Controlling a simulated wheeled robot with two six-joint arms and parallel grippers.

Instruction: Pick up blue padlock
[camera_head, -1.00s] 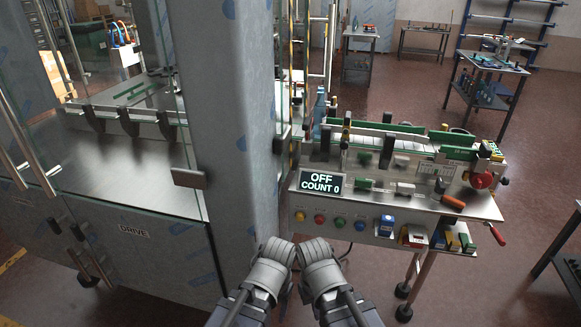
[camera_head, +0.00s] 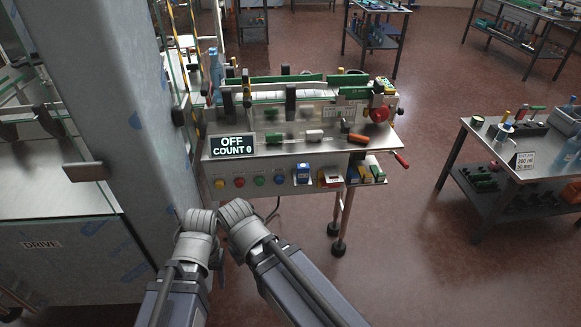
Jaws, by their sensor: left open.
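A small blue block with a pale top (camera_head: 303,174) is on the front panel of the filler's control table; it may be the blue padlock, but it is too small to be sure. My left gripper (camera_head: 199,219) is low in the picture, left of and nearer than the panel, open with nothing seen in it. My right gripper (camera_head: 236,211) is close beside it, its fingers hidden from this angle. Both are apart from the blue block.
The control table (camera_head: 215,150) bears a display (camera_head: 233,146) reading OFF, COUNT 0, and coloured buttons. A red handle (camera_head: 401,159) sticks out at its right. A steel cabinet (camera_head: 100,100) stands left. A side table (camera_head: 480,128) stands right. Open floor (camera_head: 420,260) lies between.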

